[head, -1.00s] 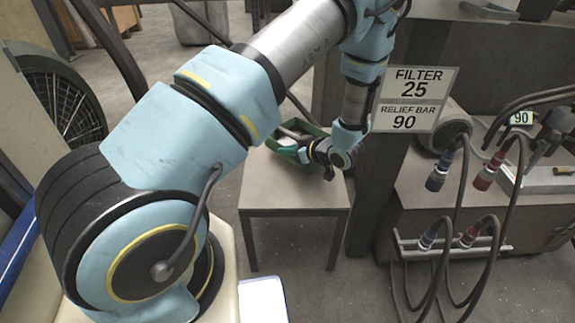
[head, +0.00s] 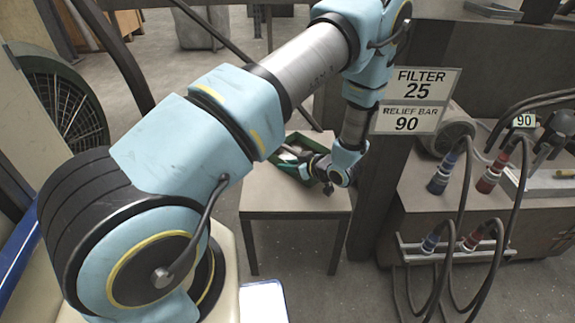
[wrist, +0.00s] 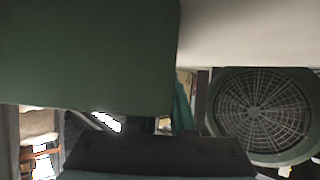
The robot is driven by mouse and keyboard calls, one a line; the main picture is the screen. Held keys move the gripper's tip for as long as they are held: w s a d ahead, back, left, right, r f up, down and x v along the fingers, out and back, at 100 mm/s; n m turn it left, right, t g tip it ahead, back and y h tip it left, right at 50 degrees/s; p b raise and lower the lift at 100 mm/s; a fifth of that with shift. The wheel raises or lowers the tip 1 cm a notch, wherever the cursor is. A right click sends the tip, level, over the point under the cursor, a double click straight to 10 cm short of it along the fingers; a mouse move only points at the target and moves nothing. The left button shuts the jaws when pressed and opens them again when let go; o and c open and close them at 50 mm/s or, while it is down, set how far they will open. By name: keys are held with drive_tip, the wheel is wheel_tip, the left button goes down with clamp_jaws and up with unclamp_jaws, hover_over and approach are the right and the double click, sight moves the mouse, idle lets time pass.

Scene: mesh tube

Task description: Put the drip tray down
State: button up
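The green drip tray (head: 286,157) is over the back part of the small grey table (head: 290,201) in the head view. Its near side is partly hidden by my gripper and forearm. My gripper (head: 307,165) is at the tray's right side and appears shut on it, though the fingertips are too small to make out. In the wrist view the tray (wrist: 85,55) fills the upper left as a plain green surface, close to the camera. The pale tabletop (wrist: 255,30) shows at the upper right. I cannot tell whether the tray touches the tabletop.
A dark post with a sign (head: 415,88) stands right beside the table. Hoses with blue and red couplings (head: 440,178) hang farther right. A round fan (head: 62,110) stands at the left and shows in the wrist view (wrist: 262,112). The table's front part is clear.

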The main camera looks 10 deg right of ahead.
drive_tip(key=shift+o, duration=0.8)
drive_tip(key=shift+r, duration=0.2)
drive_tip(key=p+v, duration=0.1)
drive_tip(key=v, duration=1.1)
drive_tip(key=shift+f, duration=0.1)
